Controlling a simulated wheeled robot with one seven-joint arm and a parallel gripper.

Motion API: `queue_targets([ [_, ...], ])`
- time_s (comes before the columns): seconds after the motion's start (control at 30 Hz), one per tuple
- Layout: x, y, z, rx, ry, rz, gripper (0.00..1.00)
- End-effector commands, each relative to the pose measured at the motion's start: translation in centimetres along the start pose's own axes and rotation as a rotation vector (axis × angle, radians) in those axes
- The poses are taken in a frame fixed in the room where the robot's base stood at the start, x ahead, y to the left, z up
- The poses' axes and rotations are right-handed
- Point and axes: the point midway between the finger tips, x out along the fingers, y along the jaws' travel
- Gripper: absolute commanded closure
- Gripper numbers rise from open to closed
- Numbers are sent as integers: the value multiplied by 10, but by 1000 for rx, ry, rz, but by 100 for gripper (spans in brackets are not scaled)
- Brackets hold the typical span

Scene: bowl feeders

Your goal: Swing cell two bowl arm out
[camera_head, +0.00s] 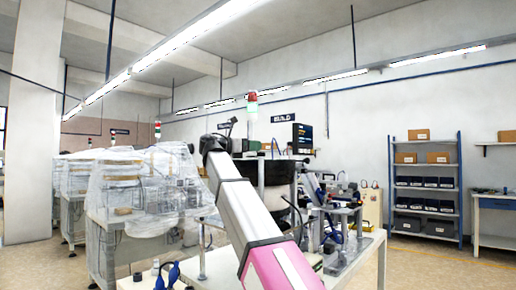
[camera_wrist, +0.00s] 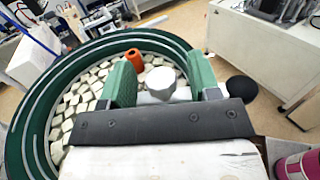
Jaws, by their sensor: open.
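A bowl feeder (camera_wrist: 40,135) with a green spiral track fills the left and middle of the wrist view, with many pale square parts inside. In the head view a dark bowl (camera_head: 278,172) stands behind my arm, partly hidden. My gripper (camera_wrist: 161,72) is open, its two green fingers over the bowl's right side. A white round-topped piece (camera_wrist: 160,80) shows between the fingers; I cannot tell whether they touch it. A black ball knob (camera_wrist: 241,89) lies just right of the right finger, perhaps on the same bar. An orange cylinder (camera_wrist: 134,58) is beside the left finger.
A white cabinet (camera_wrist: 262,52) stands beyond the bowl at upper right. In the head view, plastic-covered machines (camera_head: 140,190) stand at left and a blue shelf rack (camera_head: 425,184) at right. A bench (camera_head: 368,250) with fixtures is close to my arm.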

Motion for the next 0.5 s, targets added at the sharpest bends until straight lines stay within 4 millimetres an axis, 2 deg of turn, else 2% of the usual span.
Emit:
queue_targets([
  [0.03, 7, 0, 0, 0, 0, -2, 44],
  [0.2, 18, 0, 0, 0, 1, 0, 44],
  [0.5, 21, 0, 0, 0, 1, 1, 44],
])
